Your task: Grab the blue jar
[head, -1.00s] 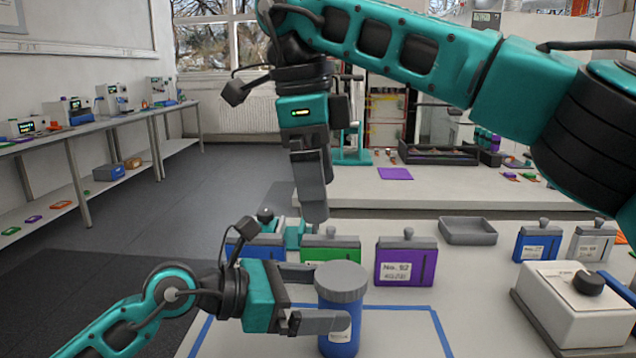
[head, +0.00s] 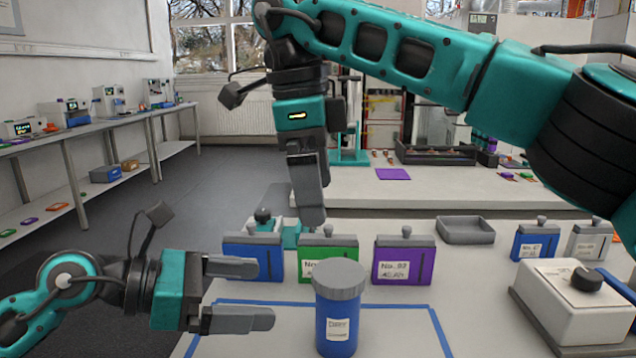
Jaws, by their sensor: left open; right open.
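The blue jar (head: 338,322) stands upright on the near table, inside a blue taped outline. It has a grey lid and a white label on its front. My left gripper (head: 266,293) is open and empty, to the left of the jar. Its two fingers point right towards the jar, with a gap between the fingertips and the jar. My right gripper (head: 309,205) hangs pointing down above and behind the jar, near the row of boxes. Its fingers overlap in this view, and nothing shows held in it.
Behind the jar stand a blue box (head: 240,262), a green box (head: 343,254) and a purple box (head: 418,265). A grey tray (head: 466,231) is further back. A white device with a black knob (head: 575,299) stands at right.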

